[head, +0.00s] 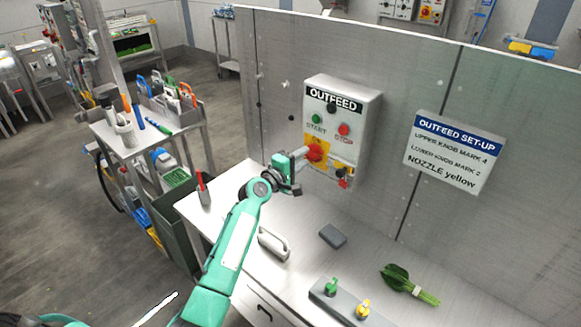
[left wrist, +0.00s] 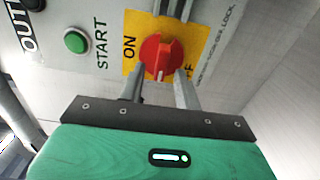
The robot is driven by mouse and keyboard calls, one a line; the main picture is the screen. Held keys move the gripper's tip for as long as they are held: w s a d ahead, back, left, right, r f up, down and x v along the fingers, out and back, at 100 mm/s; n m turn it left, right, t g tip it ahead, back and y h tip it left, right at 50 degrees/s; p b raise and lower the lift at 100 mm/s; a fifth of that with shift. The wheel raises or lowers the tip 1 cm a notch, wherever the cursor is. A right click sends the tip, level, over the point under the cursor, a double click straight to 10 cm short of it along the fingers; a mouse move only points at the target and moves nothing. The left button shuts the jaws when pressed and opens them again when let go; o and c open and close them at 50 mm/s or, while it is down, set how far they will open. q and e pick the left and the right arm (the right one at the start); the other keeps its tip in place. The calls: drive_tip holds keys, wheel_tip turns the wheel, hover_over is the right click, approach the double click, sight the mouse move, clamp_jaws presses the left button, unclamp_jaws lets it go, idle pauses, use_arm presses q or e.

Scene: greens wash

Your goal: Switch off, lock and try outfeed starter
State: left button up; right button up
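The outfeed starter is a grey box (head: 361,110) on the metal back panel, with a green START button (head: 317,118) and a red STOP button (head: 344,129). Its red rotary knob (head: 315,152) sits on a yellow plate (head: 342,166) with ON and OFF lettering. My left gripper (head: 303,153) is at the knob. In the left wrist view, the left gripper's fingers (left wrist: 161,85) stand apart on either side of the red knob (left wrist: 157,52); whether they press on it is unclear. The knob's white mark faces the gripper base. My right gripper is not in view.
A red-handled item (head: 204,190) stands at the bench's left edge. A pale handle (head: 273,243), a dark grey block (head: 333,236), a base with green and yellow knobs (head: 340,300) and leafy greens (head: 408,283) are on the bench (head: 300,215). A tool cart (head: 150,143) stands left.

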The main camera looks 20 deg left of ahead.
use_arm(q)
drive_tip(key=b+v, duration=0.3)
drive_tip(key=v, duration=1)
drive_tip(key=shift+s, duration=0.2)
